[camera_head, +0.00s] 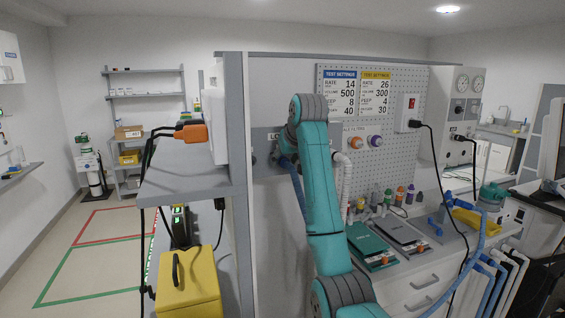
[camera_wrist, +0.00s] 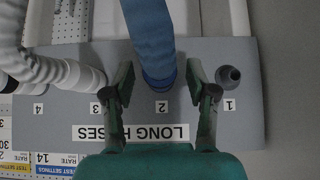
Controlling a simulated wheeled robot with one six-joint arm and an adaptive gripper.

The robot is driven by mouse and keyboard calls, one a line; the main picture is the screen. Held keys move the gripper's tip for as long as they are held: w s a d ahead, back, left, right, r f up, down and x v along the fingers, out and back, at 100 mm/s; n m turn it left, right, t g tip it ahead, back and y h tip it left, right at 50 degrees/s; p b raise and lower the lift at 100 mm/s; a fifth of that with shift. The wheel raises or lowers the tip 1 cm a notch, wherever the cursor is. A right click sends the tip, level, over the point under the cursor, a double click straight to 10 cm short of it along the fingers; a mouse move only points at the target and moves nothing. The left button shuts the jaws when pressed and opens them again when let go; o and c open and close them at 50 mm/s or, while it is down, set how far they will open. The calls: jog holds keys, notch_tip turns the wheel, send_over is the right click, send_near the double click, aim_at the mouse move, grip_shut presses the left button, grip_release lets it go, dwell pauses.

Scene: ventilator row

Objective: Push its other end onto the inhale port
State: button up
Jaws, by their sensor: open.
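In the wrist view a blue corrugated hose (camera_wrist: 150,38) hangs at place 2 of the grey LONG HOSES panel (camera_wrist: 215,120), its blue end against the panel. My gripper (camera_wrist: 158,82) is open, one finger on each side of this hose end; whether they touch it I cannot tell. In the head view my gripper is mostly hidden behind my teal arm, at the panel. The blue hose (camera_head: 297,186) shows there beside my arm. I cannot make out an inhale port in either view.
White hoses (camera_wrist: 40,68) hang at places 3 and 4, close to one finger. A dark round peg (camera_wrist: 228,76) at place 1 is bare. A counter (camera_head: 400,275) holds teal and grey boxes and a yellow item; another blue hose (camera_head: 480,240) loops at the right.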

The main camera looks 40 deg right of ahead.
grip_shut()
jog(key=shift+s+a, duration=0.1)
jog(key=shift+s, duration=0.1)
dwell(0.3)
jog(key=shift+s+a, duration=0.2)
jog(key=shift+s, duration=0.55)
jog(key=shift+s+a, duration=0.25)
jog(key=shift+s, duration=0.5)
jog(key=shift+s+a, duration=0.2)
jog(key=shift+s, duration=0.55)
jog(key=shift+s, duration=0.1)
